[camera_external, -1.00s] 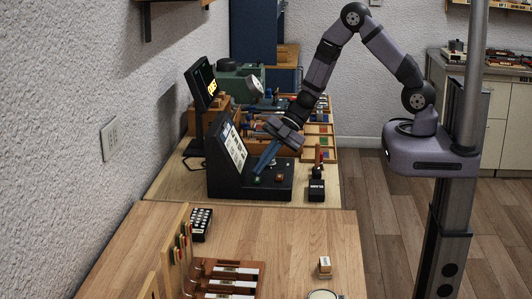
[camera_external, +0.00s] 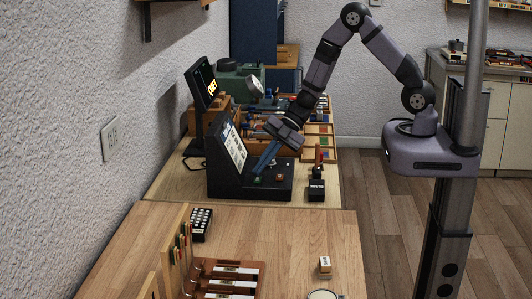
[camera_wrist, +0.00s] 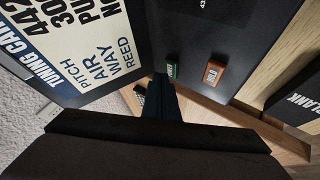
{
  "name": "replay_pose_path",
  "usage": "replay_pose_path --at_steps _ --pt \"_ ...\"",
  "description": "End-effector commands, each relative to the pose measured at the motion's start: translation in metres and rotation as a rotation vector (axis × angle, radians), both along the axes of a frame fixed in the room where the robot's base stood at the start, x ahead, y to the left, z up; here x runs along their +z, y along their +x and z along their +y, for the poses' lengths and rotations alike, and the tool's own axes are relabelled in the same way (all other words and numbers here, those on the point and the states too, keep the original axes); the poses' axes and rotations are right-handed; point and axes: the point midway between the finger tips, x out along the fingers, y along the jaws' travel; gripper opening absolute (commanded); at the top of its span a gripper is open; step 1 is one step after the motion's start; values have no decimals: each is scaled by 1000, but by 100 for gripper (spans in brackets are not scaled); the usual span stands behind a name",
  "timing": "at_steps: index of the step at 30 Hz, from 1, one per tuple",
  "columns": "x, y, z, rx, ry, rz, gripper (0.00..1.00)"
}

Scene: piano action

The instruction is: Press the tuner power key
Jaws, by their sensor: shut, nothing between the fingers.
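The tuner is a black console (camera_external: 228,184) with a sloped card panel (camera_external: 235,146) and a flat front deck. A green key (camera_wrist: 172,66) and an orange key (camera_wrist: 213,72) stand side by side on the deck; in the external view the green key (camera_external: 257,180) is left of the orange key (camera_external: 279,178). Their lettering is too small to read surely. My gripper (camera_wrist: 160,78) is shut and empty, pointing down at the deck with its tips right beside the green key. I cannot tell if they touch it. My gripper (camera_external: 256,172) also shows in the external view.
A black block labelled BLANK (camera_external: 316,190) stands right of the console. A dark display (camera_external: 201,86) stands behind it at the left. Trays and tools (camera_external: 318,130) fill the back of the bench. The near wooden bench (camera_external: 280,225) has free room in its middle.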

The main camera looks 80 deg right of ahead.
Motion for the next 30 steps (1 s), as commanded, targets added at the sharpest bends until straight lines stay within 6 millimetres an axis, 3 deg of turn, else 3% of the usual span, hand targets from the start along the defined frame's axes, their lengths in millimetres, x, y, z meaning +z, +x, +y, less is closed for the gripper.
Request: replay_pose_path --at_steps 30 --pt "-7 0 0 0 0 0 0"
